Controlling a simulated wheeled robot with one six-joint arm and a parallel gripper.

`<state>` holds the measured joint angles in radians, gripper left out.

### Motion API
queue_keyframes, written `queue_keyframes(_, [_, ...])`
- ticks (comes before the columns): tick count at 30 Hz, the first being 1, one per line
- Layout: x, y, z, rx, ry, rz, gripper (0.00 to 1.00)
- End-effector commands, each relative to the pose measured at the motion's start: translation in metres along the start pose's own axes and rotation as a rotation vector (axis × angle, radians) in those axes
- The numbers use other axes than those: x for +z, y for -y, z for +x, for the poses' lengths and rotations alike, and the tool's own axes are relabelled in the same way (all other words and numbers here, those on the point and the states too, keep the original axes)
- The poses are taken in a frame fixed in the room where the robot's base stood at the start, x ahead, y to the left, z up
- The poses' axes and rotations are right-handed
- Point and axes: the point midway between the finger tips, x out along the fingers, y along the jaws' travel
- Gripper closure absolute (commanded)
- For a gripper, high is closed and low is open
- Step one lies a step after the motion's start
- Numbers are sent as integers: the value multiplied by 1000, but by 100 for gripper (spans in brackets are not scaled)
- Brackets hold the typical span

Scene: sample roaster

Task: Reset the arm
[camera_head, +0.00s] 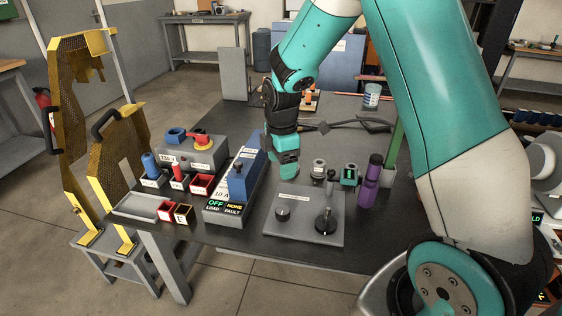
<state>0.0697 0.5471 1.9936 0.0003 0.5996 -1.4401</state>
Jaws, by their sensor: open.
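My arm comes in from the right and bends down over the table.
A blue-topped power unit (240,180) reading OFF stands left of a grey plate (302,218) with knobs. A purple cylinder (369,186) stands to the right. Red and blue connectors sit at left, beside yellow mesh guards (121,152).

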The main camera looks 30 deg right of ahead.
Motion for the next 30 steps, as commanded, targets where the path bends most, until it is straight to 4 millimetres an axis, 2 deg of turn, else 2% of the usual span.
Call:
queue_keyframes(9, [-2,1,-2,1,-3,4,29])
queue_keyframes(11, [-7,5,-12,5,-12,21,29])
queue_keyframes(14, [-28,25,-46,14,-53,94,29])
queue_keyframes(17, [-59,64,-95,11,-123,218,29])
queue_keyframes(18, [-72,85,-116,1,-154,277,29])
queue_keyframes(22, [-102,158,-169,-57,-240,461,29])
queue_keyframes(24, [-112,195,-189,-96,-271,546,29])
queue_keyframes(27, [-118,237,-207,-147,-298,640,29])
queue_keyframes(30, [-120,264,-216,-183,-308,704,29])
